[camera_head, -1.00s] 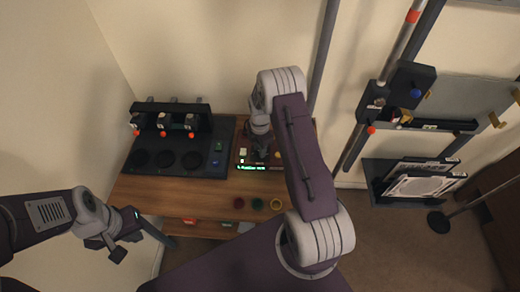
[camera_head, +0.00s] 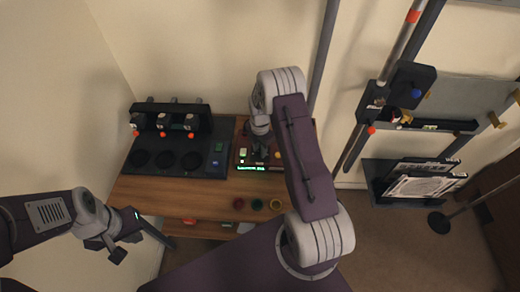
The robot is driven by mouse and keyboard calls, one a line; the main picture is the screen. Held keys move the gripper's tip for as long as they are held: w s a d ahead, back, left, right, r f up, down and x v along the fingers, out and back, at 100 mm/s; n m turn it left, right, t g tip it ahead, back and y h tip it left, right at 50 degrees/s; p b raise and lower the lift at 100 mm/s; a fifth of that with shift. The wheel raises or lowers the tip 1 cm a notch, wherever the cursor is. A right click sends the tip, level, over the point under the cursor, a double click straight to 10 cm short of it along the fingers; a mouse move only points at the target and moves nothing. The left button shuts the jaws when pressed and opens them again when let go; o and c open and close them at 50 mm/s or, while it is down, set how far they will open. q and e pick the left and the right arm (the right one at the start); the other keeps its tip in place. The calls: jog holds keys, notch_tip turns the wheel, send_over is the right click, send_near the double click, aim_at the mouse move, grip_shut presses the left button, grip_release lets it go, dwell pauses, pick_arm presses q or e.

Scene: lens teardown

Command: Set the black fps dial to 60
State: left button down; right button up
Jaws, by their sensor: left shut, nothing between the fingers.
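A small dark device with a lit green display (camera_head: 262,168) stands at the back of the wooden table. Its display text is too small to read. My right gripper (camera_head: 259,152) points down at this device from above, at or very close to its top. Its fingertips are dark and blurred there, so I cannot tell whether they are open or shut, or whether they touch a dial. The black fps dial is not distinguishable; the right gripper and forearm cover part of the device. My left gripper (camera_head: 160,236) is shut and empty at the table's front left, away from the device.
A black rack (camera_head: 205,173) with several round recesses and orange-tipped units stands left of the device. Coloured rings (camera_head: 257,204) lie on the table's front. The wooden table (camera_head: 170,195) is clear at front left. A pole-mounted panel (camera_head: 460,100) stands at right.

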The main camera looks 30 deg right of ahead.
jog(key=o, duration=0.4)
notch_tip(320, 180, up, 9)
jog(key=shift+r+b, duration=0.1)
jog(key=shift+b, duration=0.45)
